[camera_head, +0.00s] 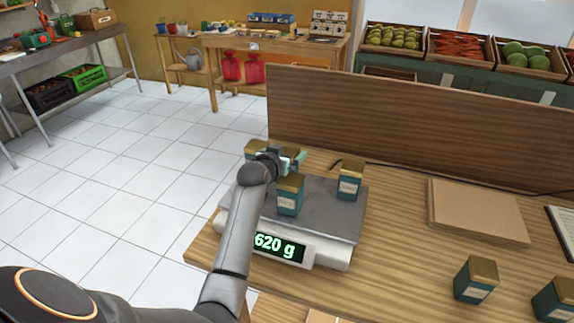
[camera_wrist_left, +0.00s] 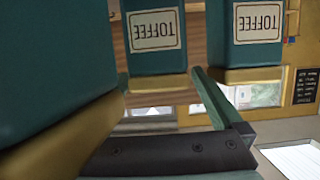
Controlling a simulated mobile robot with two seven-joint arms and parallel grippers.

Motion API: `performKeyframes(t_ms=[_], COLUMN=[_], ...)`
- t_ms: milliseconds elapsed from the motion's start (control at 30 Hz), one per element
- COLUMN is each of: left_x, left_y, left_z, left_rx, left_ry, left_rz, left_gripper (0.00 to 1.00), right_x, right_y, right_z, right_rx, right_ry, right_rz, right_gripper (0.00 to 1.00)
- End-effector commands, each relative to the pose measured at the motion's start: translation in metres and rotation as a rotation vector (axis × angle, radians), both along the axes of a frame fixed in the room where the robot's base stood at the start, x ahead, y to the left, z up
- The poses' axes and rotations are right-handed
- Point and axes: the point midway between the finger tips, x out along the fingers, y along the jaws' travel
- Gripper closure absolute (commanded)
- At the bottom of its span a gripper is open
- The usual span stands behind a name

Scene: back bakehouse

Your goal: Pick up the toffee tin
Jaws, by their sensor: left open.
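Teal toffee tins with gold lids stand on the scale: a front one (camera_head: 289,196), a right one (camera_head: 349,184) and a back-left one (camera_head: 256,147) partly hidden by my gripper. My left gripper (camera_head: 292,160) is open at the back of the scale, just behind the front tin in the head view. In the left wrist view, upside down, two tins labelled TOFFEE show, a middle one (camera_wrist_left: 153,62) and a right one (camera_wrist_left: 258,55). A large near tin (camera_wrist_left: 50,60) fills the left side. One finger shows; the other is hidden. My right gripper is not in view.
The scale (camera_head: 337,213) reads 620 g. Two more tins, one here (camera_head: 474,283) and one at the edge (camera_head: 553,304), stand on the wooden table. A brown board stack (camera_head: 478,211) lies to the right. A tall wooden panel (camera_head: 400,125) rises behind the scale.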

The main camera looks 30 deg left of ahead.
Motion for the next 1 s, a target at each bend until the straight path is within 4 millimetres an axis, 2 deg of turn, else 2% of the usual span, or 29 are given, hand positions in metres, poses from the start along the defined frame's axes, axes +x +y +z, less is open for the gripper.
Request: performKeyframes(t_ms=[333,1000], left_x=[0.0042,0.004], left_y=[0.0012,0.001], left_z=[-0.0015,-0.0017], left_rx=[0.0,0.0], left_ry=[-0.001,0.0], left_rz=[0.0,0.0], left_gripper=[0.01,0.77], right_x=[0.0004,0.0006], right_y=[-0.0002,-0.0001], right_z=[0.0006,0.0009], right_rx=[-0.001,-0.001], right_ry=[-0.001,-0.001], right_rz=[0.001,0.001], right_gripper=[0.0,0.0])
